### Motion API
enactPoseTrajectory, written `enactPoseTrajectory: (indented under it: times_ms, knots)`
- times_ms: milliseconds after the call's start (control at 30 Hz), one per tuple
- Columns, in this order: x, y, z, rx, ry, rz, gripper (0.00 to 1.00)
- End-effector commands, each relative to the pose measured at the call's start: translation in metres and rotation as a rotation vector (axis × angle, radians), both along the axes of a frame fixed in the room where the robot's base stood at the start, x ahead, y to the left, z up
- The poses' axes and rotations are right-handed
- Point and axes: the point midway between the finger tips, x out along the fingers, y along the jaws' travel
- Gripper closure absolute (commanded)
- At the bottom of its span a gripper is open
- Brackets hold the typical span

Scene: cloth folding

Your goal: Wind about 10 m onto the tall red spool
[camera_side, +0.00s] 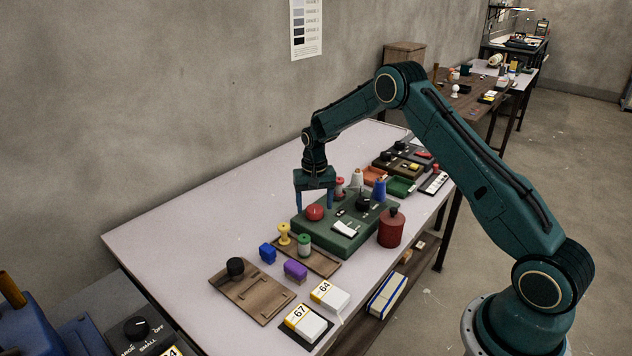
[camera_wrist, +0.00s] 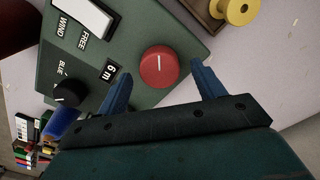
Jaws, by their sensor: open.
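A green winding box (camera_side: 325,238) stands on the table. Its red knob (camera_side: 314,212) has a white pointer line and also shows in the wrist view (camera_wrist: 159,66), beside a "6 m" label (camera_wrist: 109,71). A white switch (camera_wrist: 84,17) sits by the words WIND and FREE. A black knob (camera_wrist: 66,93) is near a label that seems to read BLUE. My gripper (camera_wrist: 158,82) is open, its fingers on either side of the red knob; contact is unclear. A small reddish spool (camera_side: 339,187) stands behind the box; I cannot tell if it is the tall red spool.
A wooden tray (camera_side: 325,266) holds a yellow spool (camera_side: 284,233) and a green spool (camera_side: 304,245). A dark red canister (camera_side: 391,230) stands right of the box. White (camera_side: 357,180) and blue (camera_side: 379,188) cones stand behind. The table's left part is clear.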

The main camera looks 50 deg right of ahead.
Motion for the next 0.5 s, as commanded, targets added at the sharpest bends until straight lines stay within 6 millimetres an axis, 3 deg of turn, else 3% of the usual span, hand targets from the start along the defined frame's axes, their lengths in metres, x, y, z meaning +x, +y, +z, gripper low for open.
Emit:
enactPoseTrajectory:
  times_ms: [500]
  knots:
    - [0.001,0.0,0.076,-0.001,-0.004,0.0,0.32]
